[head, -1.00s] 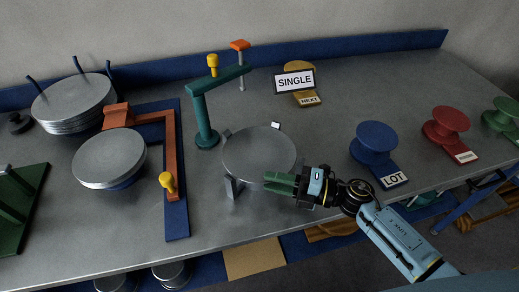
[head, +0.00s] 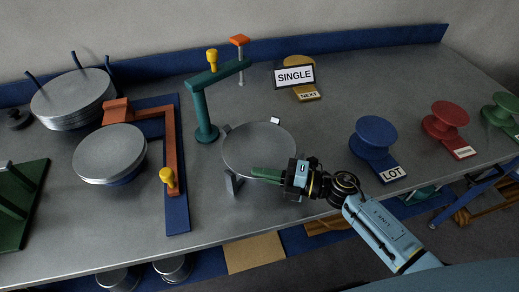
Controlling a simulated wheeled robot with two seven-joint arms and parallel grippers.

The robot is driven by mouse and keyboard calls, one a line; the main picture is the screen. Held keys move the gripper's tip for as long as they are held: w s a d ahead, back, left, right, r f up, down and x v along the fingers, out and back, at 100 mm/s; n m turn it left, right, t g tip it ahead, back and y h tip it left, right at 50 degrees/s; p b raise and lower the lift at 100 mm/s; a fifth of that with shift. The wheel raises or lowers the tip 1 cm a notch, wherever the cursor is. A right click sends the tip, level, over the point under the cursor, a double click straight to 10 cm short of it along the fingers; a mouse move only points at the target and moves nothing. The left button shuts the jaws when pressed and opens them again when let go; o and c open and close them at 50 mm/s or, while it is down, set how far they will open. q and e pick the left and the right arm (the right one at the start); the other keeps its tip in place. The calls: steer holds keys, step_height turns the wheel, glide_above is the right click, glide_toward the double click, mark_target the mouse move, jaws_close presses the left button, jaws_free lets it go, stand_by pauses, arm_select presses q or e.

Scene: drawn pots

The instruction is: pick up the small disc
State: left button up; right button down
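A round grey disc (head: 258,145) lies flat on a low stand with short upright posts (head: 233,183) in the middle of the table. My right gripper (head: 267,174) reaches in from the right, its green fingers at the disc's front edge. The fingers overlap the edge in the picture; I cannot tell whether they grip it. Another grey disc (head: 108,150) sits on a blue base at the left, and a stack of grey discs (head: 70,98) stands behind it. Which disc is the small one is not clear from size. My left gripper is not in view.
A teal post with an arm (head: 203,110) stands behind the middle disc. An orange bracket (head: 170,140) lies left of it. A "SINGLE" sign (head: 294,76) stands at the back. Blue (head: 374,135), red (head: 445,118) and green (head: 502,107) spools stand at the right.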

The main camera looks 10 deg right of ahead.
step_height(320, 180, up, 9)
steer(key=shift+r+p, duration=0.1)
steer(key=shift+p, duration=0.85)
steer(key=shift+r, duration=0.45)
